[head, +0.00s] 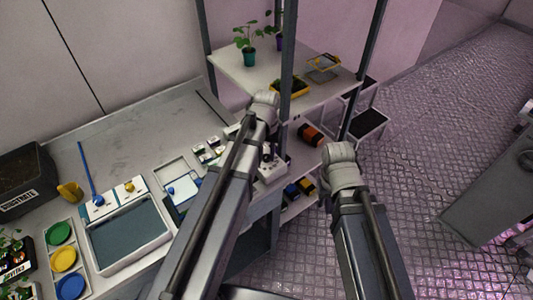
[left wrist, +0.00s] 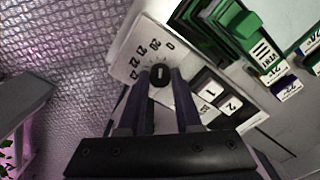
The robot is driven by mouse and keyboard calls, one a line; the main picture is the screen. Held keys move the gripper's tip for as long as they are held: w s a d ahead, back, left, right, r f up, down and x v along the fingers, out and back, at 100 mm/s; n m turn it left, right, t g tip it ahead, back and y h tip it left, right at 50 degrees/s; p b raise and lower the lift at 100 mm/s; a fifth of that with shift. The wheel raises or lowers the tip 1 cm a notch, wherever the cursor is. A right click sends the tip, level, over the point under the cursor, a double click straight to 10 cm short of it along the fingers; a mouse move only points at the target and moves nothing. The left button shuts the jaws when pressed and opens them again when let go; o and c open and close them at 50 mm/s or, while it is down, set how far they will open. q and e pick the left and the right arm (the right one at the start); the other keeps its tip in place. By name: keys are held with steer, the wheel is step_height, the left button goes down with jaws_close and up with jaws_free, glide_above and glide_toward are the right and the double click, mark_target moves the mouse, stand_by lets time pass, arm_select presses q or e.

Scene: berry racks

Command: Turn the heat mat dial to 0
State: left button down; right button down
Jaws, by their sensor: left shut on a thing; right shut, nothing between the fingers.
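The heat mat dial's black round knob (left wrist: 161,74) sits on a white panel (left wrist: 127,48) in the left wrist view. A pale mark shows on the knob's face. Printed values, including 0, 20, 21 and 22, curve around its upper left side. The 0 is just above and slightly right of the knob. My left gripper (left wrist: 160,82) is shut on the knob, one finger on each side. In the head view, the white control box (head: 271,172) is partly hidden behind my left arm. My right arm shows in the head view, but its gripper is not visible.
Switches labelled 1 and 2 (left wrist: 210,92) sit right of the knob. A green labelled block (left wrist: 240,25) stands beyond the panel. In the head view, a metal-post rack (head: 286,60) with potted plants stands behind the box. A grey tray (head: 125,238) lies left on the bench.

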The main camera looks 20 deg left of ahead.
mark_target(266, 156)
arm_select(q)
steer(key=shift+m, duration=1.7)
steer(key=c, duration=0.6)
jaws_free()
steer(key=shift+r, duration=0.1)
step_height(266, 156, up, 8)
steer(key=p, duration=0.8)
steer(key=shift+f, duration=0.2)
